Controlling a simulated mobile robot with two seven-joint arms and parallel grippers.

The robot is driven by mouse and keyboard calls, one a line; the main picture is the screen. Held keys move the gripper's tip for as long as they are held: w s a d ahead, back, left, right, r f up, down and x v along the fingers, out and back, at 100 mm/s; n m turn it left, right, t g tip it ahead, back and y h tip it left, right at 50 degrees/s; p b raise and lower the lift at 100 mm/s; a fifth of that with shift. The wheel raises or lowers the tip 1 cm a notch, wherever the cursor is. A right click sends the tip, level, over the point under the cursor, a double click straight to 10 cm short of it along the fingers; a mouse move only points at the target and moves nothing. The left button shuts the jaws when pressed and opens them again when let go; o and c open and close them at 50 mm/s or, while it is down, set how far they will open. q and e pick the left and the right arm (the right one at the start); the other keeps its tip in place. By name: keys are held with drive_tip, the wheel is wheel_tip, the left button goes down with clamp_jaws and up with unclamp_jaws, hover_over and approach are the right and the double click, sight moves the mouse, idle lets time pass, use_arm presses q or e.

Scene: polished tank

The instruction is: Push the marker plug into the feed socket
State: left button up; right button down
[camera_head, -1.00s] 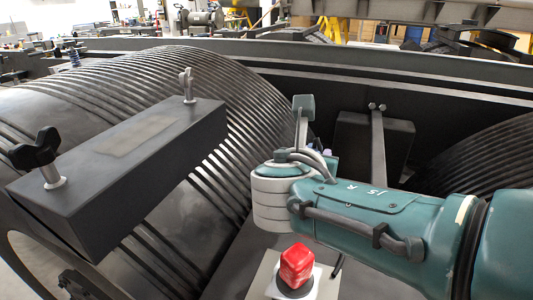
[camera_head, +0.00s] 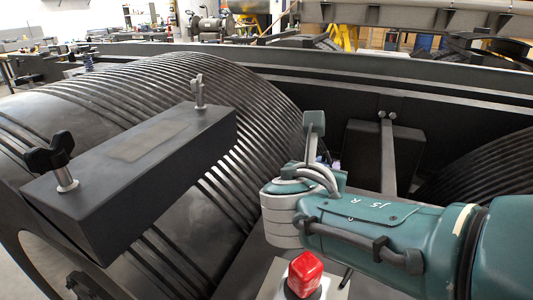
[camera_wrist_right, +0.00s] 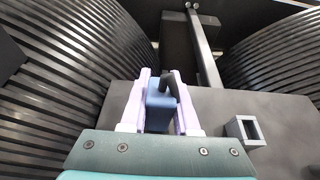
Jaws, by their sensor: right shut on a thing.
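My right gripper (camera_wrist_right: 160,82) shows in the right wrist view with two pale lavender fingers. It is shut on a blue block with a dark upper part, which I take to be the marker plug (camera_wrist_right: 158,108). The feed socket appears to be the small grey square frame with a dark opening (camera_wrist_right: 244,131), on the dark flat surface to the right of the gripper. The plug is apart from it. In the head view my right arm and wrist hide the fingers, the plug and the socket. My left gripper is in neither view.
A red knob (camera_head: 305,273) on a pale plate stands close below my right wrist. A dark bar (camera_head: 137,165) with two clamp knobs lies over the ribbed drum (camera_head: 250,110) at left. A dark box with an upright post (camera_head: 387,155) stands behind the wrist.

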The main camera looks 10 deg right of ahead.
unclamp_jaws()
idle(0.8)
